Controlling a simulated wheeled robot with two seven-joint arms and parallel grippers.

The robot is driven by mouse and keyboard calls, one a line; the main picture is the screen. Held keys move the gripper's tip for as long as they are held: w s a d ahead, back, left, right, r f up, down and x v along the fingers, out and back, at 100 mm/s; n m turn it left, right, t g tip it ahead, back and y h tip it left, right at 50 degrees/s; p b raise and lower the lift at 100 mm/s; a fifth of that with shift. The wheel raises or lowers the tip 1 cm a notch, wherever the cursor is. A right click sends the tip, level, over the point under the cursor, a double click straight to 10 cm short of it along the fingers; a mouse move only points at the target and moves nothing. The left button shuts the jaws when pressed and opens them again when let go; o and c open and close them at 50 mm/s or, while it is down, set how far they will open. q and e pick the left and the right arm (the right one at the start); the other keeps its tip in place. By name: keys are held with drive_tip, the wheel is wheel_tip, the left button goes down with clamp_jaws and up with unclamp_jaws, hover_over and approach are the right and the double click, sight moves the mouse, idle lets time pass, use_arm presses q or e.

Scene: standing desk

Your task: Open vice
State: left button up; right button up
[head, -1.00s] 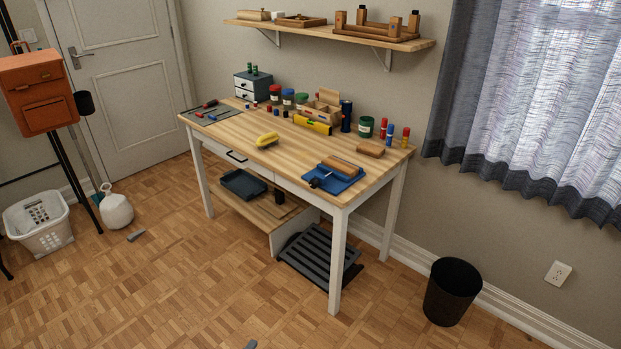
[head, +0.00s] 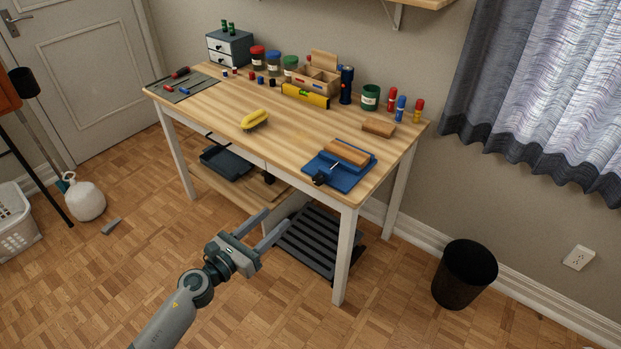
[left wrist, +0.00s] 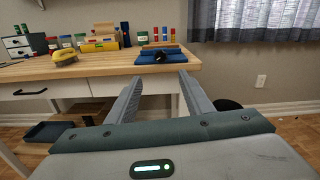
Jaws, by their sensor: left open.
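The vice has a blue base (head: 356,180) on the front right part of the desk, with a wooden block (head: 347,153) lying along it. A black knob or handle end (head: 319,179) sits at its front left corner. The vice also shows ahead in the left wrist view (left wrist: 178,57). My left gripper (head: 277,222) is open and empty, in front of the desk and apart from the vice. Its two fingers point towards the desk, and its fingertips (left wrist: 159,78) show in the left wrist view. My right gripper is not in view.
The wooden desk (head: 215,110) carries a yellow brush (head: 255,119), a yellow level (head: 305,95), a loose wood block (head: 378,127), jars and markers. A black bin (head: 464,274) stands right of the desk. A wooden shelf (head: 425,4) hangs above.

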use_arm(q)
approach(316, 182)
drive_tip(key=x, duration=0.7)
drive_tip(key=shift+w+d, duration=0.1)
drive_tip(key=shift+w, duration=0.05)
drive_tip(key=shift+w+d, duration=0.2)
drive_tip(key=shift+w, duration=0.05)
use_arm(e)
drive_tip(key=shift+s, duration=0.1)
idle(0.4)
use_arm(q)
drive_tip(key=c, duration=1)
drive_tip(key=shift+c, duration=0.2)
drive_tip(key=shift+n, duration=0.4)
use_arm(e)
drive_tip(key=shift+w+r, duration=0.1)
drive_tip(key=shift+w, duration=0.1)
